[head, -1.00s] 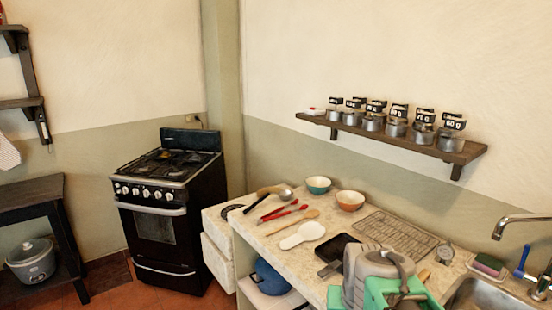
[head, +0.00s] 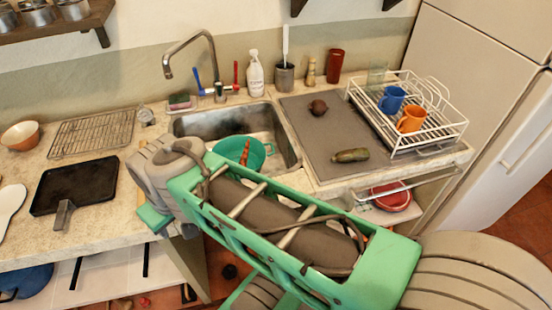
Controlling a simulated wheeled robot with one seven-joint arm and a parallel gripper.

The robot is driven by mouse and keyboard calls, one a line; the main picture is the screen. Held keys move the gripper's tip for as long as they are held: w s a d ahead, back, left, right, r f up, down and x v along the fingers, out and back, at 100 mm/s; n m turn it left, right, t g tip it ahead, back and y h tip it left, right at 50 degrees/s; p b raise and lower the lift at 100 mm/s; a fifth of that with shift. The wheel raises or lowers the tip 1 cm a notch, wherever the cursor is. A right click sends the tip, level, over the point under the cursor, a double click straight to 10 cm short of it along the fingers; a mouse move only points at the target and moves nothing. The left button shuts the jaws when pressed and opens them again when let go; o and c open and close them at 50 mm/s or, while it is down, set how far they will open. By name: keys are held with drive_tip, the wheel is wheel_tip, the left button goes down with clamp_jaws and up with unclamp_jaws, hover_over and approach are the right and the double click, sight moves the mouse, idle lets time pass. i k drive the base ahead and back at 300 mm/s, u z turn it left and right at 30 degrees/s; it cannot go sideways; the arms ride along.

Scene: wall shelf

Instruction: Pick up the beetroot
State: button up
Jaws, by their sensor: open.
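The beetroot (head: 318,107) is a small, round, dark red thing in the head view. It lies on the grey mat (head: 300,140) to the right of the sink, towards the back. My arm reaches across the front of the counter, and its bent joint is left of the sink. My gripper does not show in the head view, so its place relative to the beetroot cannot be seen. Nothing touches the beetroot.
A green cucumber-like vegetable (head: 350,155) lies in front of the beetroot. A white dish rack (head: 440,133) with two mugs stands to the right. The sink (head: 205,124) holds a green colander (head: 258,157) with a carrot. Bottles and cups line the back.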

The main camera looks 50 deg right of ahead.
sight(319, 107)
drive_tip(key=u, duration=2.15)
drive_tip(key=k, duration=1)
drive_tip(key=z, duration=0.75)
